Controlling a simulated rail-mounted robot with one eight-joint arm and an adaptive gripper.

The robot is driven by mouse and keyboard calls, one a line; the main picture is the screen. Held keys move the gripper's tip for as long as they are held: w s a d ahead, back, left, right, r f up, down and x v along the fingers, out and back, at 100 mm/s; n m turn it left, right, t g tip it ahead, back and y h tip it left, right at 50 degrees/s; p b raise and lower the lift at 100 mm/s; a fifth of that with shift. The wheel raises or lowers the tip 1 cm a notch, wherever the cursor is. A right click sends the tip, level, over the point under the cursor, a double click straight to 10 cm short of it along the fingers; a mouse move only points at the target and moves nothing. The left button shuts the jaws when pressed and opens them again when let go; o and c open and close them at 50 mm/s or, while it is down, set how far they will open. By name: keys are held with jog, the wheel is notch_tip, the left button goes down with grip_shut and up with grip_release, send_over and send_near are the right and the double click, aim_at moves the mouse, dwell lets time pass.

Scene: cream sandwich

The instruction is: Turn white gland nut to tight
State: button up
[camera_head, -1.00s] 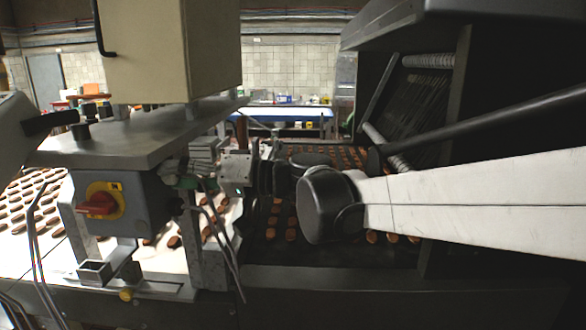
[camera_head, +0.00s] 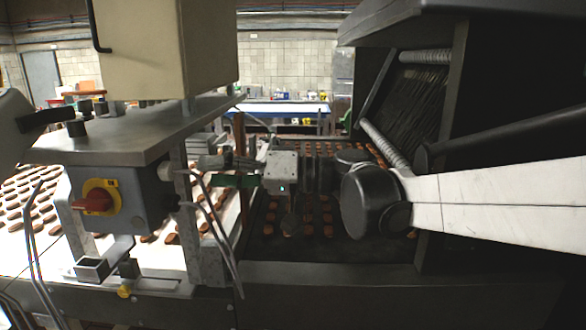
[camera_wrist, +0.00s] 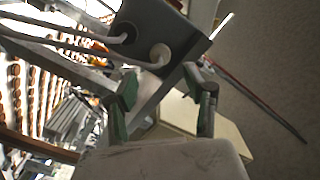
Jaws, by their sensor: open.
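The white gland nut (camera_head: 180,175) sits on the right side of the grey switch box (camera_head: 122,200), with a pale cable hanging from it. In the wrist view the white gland nut (camera_wrist: 160,54) is on the box face (camera_wrist: 165,20), with a cable running left; a darker gland (camera_wrist: 123,34) sits beside it. My gripper (camera_head: 222,172) is to the right of the box, apart from the nut. In the wrist view my gripper (camera_wrist: 165,92) is open with green-padded fingers spread and nothing between them. The nut lies beyond the fingertips. How tight it is cannot be told.
A red rotary knob (camera_head: 97,202) is on the box front. A metal plate (camera_head: 135,135) lies above the box. Loose cables (camera_head: 222,235) hang below my gripper. A conveyor with brown biscuits (camera_head: 30,205) runs behind, and a dark machine hood (camera_head: 430,90) stands at right.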

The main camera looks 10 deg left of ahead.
aim_at(173, 172)
jog(key=w+d+n, duration=0.1)
jog(key=d+n, duration=0.3)
jog(key=d, duration=0.2)
jog(key=shift+n, duration=0.3)
jog(key=a, duration=0.4)
jog(key=s+a+p, duration=0.1)
jog(key=a, duration=0.4)
jog(key=s+a+p, duration=0.1)
jog(key=a, duration=0.3)
jog(key=shift+s+a, duration=0.2)
jog(key=shift+a, duration=0.05)
jog(key=c, duration=1.1)
